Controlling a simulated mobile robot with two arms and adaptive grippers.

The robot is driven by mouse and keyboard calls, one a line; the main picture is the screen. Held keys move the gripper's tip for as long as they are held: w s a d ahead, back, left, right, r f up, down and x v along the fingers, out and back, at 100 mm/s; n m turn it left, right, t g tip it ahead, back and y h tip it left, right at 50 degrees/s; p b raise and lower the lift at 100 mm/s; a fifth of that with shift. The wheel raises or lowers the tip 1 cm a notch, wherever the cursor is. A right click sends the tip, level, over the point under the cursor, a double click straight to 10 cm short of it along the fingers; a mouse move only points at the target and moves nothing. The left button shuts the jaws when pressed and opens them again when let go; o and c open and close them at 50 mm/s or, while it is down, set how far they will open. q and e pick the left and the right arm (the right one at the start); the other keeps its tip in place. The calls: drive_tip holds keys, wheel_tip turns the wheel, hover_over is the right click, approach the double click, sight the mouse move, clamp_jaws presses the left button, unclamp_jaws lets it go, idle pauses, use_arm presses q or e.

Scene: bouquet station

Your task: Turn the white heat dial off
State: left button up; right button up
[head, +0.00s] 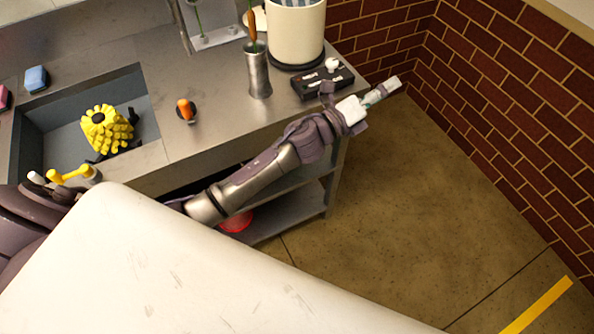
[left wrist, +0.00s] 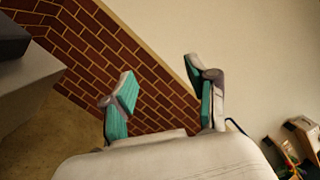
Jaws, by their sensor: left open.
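The white heat dial (head: 332,65) is a small round knob on top of a black control box (head: 310,86). The box stands near the right end of the steel counter, in front of a white pot. My left gripper (head: 382,92) is to the right of the box, past the counter's end. Its two teal-padded fingers stand apart with nothing between them in the left wrist view (left wrist: 160,78). The dial cannot be made out in the left wrist view. My right gripper is not in view.
The white pot (head: 297,35) and a metal vase (head: 258,75) stand behind and left of the box. An orange knob (head: 185,108) and a sink (head: 60,120) holding a yellow bristly object (head: 107,128) are farther left. A brick wall (head: 510,100) rises at right, beyond open floor.

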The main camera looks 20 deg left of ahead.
use_arm(q)
drive_tip(key=s+a+f+n+g+y, duration=0.1)
drive_tip(key=s+a+f+n+y, duration=0.2)
drive_tip(key=f, duration=0.5)
drive_tip(key=s+a+f+n+g+y+p, duration=0.1)
drive_tip(key=s+a+f+n+g+y, duration=0.1)
drive_tip(key=s+a+f+n, duration=0.3)
drive_tip(key=s+a+f+n+g+y, duration=0.2)
drive_tip(key=s+a+f+n+y, duration=0.2)
drive_tip(key=f+n, duration=0.6)
wheel_tip(320, 180, down, 3)
drive_tip(key=a+y, duration=0.1)
drive_tip(key=a, duration=0.1)
drive_tip(key=shift+s+a+r+p, duration=0.15)
drive_tip(key=shift+a+r+p, duration=0.05)
drive_tip(key=shift+a+p, duration=0.2)
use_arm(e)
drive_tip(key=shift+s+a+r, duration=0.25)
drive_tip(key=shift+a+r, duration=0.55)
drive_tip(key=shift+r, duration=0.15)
